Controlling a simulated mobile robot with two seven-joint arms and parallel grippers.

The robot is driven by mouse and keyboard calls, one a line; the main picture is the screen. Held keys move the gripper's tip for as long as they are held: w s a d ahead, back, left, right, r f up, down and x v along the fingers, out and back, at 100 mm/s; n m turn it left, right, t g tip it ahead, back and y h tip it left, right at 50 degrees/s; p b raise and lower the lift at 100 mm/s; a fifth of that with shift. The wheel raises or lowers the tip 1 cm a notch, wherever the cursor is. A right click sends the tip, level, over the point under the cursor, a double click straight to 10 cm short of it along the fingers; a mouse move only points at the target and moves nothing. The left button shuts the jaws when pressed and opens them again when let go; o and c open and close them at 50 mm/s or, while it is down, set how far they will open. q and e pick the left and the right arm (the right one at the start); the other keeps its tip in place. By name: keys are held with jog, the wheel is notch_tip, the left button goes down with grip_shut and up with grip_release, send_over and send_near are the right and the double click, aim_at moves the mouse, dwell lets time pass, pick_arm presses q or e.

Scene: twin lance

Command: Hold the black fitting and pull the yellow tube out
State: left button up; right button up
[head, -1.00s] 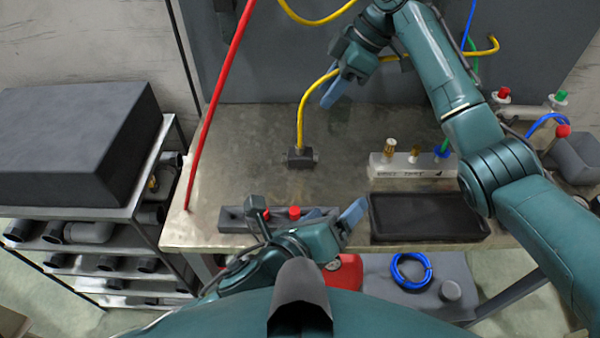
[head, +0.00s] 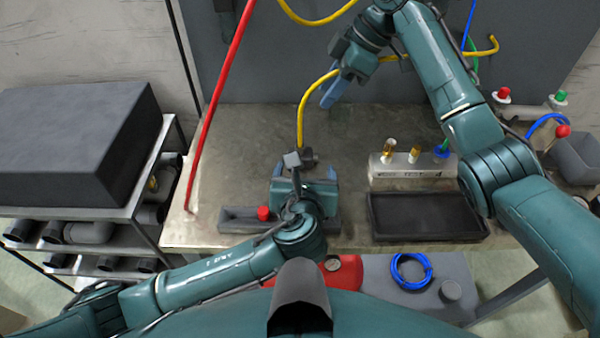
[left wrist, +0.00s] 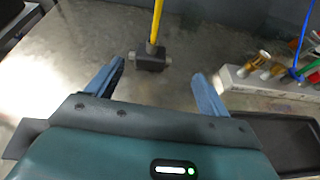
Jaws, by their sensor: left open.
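The black fitting (head: 308,157) stands on the metal bench, partly hidden behind my left gripper in the head view. The left wrist view shows the fitting (left wrist: 150,60) whole, just beyond the fingertips and roughly between their lines. The yellow tube (head: 301,115) rises from its top, and it also shows upright in the left wrist view (left wrist: 156,22). My left gripper (head: 304,170) is open and empty, its blue fingers (left wrist: 158,85) apart and pointing at the fitting. My right gripper (head: 332,92) is higher up, beside the tube's bend; its hold is unclear.
A white block with coloured fittings (head: 400,172) and a black tray (head: 425,218) lie to the right. A grey holder (head: 238,222) with a red cap is under my left arm. A red hose (head: 222,95) slants at the left. Bench between hose and fitting is clear.

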aim_at(300, 149)
pick_arm(q)
jog(key=shift+w+a+f+n+y, duration=0.25)
jog(key=shift+a+f+n+y, duration=0.15)
jog(key=shift+f, duration=0.05)
jog(key=shift+w+a+f, duration=0.1)
jog(key=shift+w+f, duration=0.1)
jog(key=shift+w, duration=0.05)
jog(key=x, duration=1.2)
jog(key=shift+w+f, duration=0.2)
